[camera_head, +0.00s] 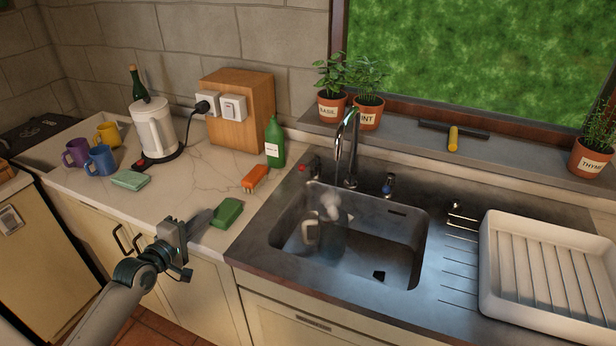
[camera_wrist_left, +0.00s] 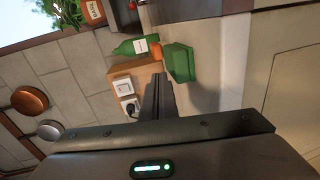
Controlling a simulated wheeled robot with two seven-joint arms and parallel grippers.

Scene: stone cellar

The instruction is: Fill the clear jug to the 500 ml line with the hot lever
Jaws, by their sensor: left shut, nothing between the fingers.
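The clear jug (camera_head: 334,238) stands in the sink basin under the tap, its pale handle to the left. Whitish steam-like puffs hang over its mouth. I cannot make out its lines or water level. The chrome tap (camera_head: 347,150) arches over the basin; I cannot clearly see a stream. The hot lever (camera_head: 314,166), marked red, is left of the tap, and the blue-marked lever (camera_head: 388,184) is right. My left gripper (camera_head: 205,217) is shut and empty over the counter's front edge, left of the green sponge, apart from the levers. It also shows in the left wrist view (camera_wrist_left: 158,82).
A green block-like sponge (camera_head: 227,213), an orange brush (camera_head: 255,178) and a green bottle (camera_head: 275,143) stand between my left gripper and the tap. A kettle (camera_head: 154,130) and mugs are further left. A white drying rack (camera_head: 500,275) fills the right side.

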